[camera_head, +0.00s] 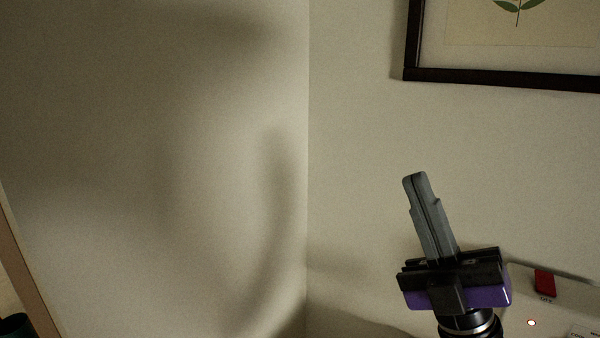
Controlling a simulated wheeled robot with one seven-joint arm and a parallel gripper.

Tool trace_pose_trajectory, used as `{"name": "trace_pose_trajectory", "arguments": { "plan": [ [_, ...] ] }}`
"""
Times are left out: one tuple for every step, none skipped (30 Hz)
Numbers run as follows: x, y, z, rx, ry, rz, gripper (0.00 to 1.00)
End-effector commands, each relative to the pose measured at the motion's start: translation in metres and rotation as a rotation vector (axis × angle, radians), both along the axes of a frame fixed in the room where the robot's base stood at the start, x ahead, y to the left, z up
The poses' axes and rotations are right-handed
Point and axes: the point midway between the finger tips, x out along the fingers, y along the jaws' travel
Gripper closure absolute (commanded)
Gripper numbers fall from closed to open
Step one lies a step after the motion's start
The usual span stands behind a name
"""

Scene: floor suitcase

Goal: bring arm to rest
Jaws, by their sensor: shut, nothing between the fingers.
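My gripper (414,178) is in the lower right of the head view, pointing up and slightly to the left. Its two grey fingers are pressed together with nothing between them. The black and purple gripper body is below the fingers, and my wrist runs out of the bottom of the picture. The gripper is in front of a plain wall and appears apart from it. The rest of my arm is not visible.
A dark-framed plant picture (500,80) hangs at the upper right. A pale panel (545,312) with a red switch (544,283) and a small lit light (532,323) is right of my gripper. Walls meet at a corner left of centre. A dark teal object (15,326) shows at lower left.

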Motion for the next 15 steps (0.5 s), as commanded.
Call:
{"name": "trace_pose_trajectory", "arguments": {
  "plan": [
    [-0.004, -0.007, -0.016, 0.076, 0.056, 0.017, 1.0],
    [-0.007, -0.012, -0.024, 0.119, 0.087, 0.026, 1.0],
    [-0.01, -0.018, -0.036, 0.176, 0.131, 0.039, 1.0],
    [-0.012, -0.022, -0.045, 0.217, 0.162, 0.048, 1.0],
    [-0.015, -0.027, -0.055, 0.258, 0.195, 0.056, 1.0],
    [-0.019, -0.032, -0.067, 0.31, 0.236, 0.068, 1.0],
    [-0.022, -0.036, -0.078, 0.349, 0.269, 0.074, 1.0],
    [-0.026, -0.039, -0.088, 0.385, 0.3, 0.082, 1.0],
    [-0.031, -0.043, -0.103, 0.435, 0.344, 0.091, 1.0],
    [-0.035, -0.046, -0.114, 0.47, 0.375, 0.096, 1.0],
    [-0.04, -0.049, -0.125, 0.504, 0.408, 0.101, 1.0],
    [-0.046, -0.052, -0.14, 0.548, 0.45, 0.108, 1.0],
    [-0.051, -0.054, -0.152, 0.58, 0.483, 0.111, 1.0],
    [-0.057, -0.056, -0.163, 0.611, 0.514, 0.115, 1.0],
    [-0.065, -0.058, -0.178, 0.65, 0.557, 0.119, 1.0]
  ]
}}
